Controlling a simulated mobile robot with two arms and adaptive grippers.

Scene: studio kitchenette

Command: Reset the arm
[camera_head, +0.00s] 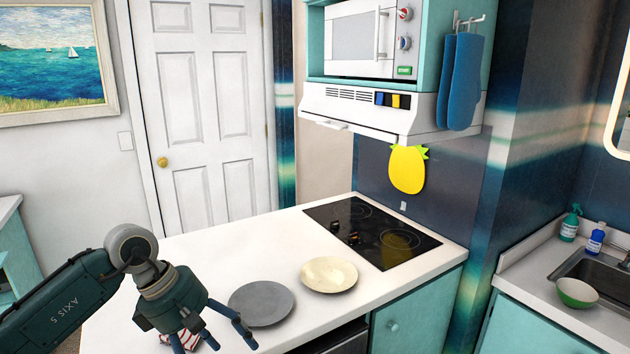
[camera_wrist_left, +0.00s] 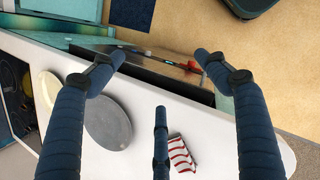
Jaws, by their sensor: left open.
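My left arm comes in from the left in the head view, with my left gripper (camera_head: 212,338) over the near end of the white counter (camera_head: 215,250). The gripper is open and empty, its fingers spread wide. In the left wrist view, the left gripper (camera_wrist_left: 160,75) shows its fingers apart above the counter's edge. A red-and-white striped cloth (camera_wrist_left: 181,154) lies on the counter below it, partly hidden behind the fingers in the head view (camera_head: 188,340). My right gripper is in neither view.
A grey plate (camera_head: 261,303) and a cream plate (camera_head: 329,274) lie right of the gripper. The black cooktop (camera_head: 372,230) is farther back. A green bowl (camera_head: 577,292) sits by the sink (camera_head: 598,272) at right. The counter's back left part is clear.

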